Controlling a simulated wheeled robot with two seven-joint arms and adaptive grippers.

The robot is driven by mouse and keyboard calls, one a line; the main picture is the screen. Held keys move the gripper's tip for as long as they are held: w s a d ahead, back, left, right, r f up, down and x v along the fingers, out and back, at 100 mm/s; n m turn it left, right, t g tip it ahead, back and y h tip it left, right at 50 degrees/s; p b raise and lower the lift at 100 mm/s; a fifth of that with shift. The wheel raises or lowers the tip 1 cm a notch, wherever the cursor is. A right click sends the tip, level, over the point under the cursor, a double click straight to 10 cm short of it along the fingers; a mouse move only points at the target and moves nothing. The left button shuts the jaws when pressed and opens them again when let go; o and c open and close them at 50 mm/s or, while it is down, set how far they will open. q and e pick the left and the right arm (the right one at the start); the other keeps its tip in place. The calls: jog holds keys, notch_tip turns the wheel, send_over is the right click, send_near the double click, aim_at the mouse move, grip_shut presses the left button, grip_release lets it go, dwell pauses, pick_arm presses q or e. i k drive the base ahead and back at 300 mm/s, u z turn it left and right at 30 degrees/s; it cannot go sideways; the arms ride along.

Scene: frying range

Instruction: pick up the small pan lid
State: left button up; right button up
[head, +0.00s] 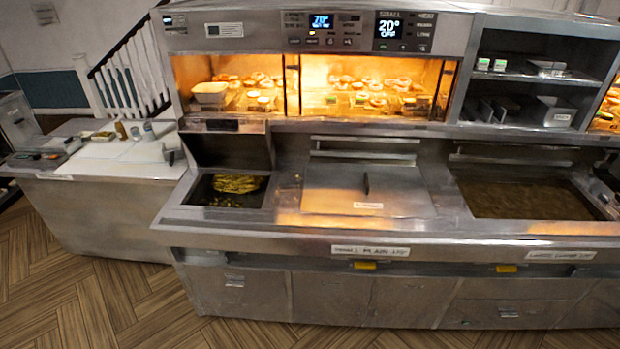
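A flat steel lid (335,200) lies over the middle well of the frying range, with a dark upright handle (366,183) near its centre and a small pale label near its front edge. I take it for the small pan lid, but I cannot read the label. Neither of my grippers is in view.
Left of the lid is an open well (228,190) with yellow food and a raised steel panel behind it. On the right is an open vat of brown liquid (520,198). A lit food cabinet (365,88) stands above and behind. A white-topped counter (110,158) is at left.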

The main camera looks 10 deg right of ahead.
aim_at(354, 189)
jog(key=u, duration=0.45)
jog(key=i, duration=1.5)
jog(key=z, duration=0.6)
